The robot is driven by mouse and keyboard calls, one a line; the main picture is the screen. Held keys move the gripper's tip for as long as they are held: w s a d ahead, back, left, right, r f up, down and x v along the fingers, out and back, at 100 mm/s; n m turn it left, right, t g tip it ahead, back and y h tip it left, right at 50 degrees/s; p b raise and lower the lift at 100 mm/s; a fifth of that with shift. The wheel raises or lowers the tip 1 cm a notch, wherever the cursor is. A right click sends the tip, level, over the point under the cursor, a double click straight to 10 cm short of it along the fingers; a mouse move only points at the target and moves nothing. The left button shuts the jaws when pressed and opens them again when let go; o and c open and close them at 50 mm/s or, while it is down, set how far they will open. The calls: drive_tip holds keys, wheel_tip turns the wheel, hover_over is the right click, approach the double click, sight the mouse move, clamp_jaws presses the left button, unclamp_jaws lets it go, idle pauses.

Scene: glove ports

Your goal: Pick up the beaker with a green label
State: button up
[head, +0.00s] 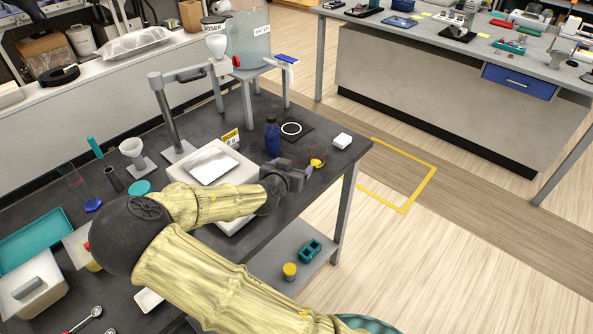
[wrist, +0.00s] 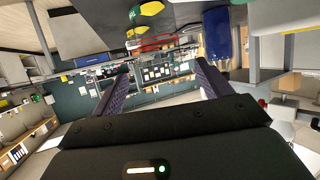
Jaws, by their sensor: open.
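A clear vessel with red lines (wrist: 155,44), which looks like a glass beaker, shows beyond my gripper in the wrist view. In the head view it is faint, near the table's right end (head: 306,154). I cannot make out a green label on it. A yellow object (head: 316,163) sits close by it; the wrist view shows yellow with small green patches there (wrist: 141,31). My gripper (head: 302,172) is open and empty, just on the near side of these things. Its two fingers show apart in the wrist view (wrist: 165,82).
A blue bottle (head: 272,137) stands beside my gripper, also in the wrist view (wrist: 217,36). A white block (head: 342,141) and a black mat with a white ring (head: 291,129) are nearby. The table's right edge is close.

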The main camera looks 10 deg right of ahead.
sight(299, 157)
drive_tip(key=x, duration=0.2)
drive_tip(key=p+x, duration=0.1)
drive_tip(key=x, duration=0.1)
drive_tip(key=shift+w+r, duration=0.2)
drive_tip(key=shift+w, duration=0.05)
drive_tip(key=shift+w+d+f, duration=0.25)
drive_tip(key=shift+w+f, duration=0.05)
drive_tip(key=shift+w, duration=0.1)
drive_tip(key=shift+c, duration=0.5)
drive_tip(key=c, duration=1)
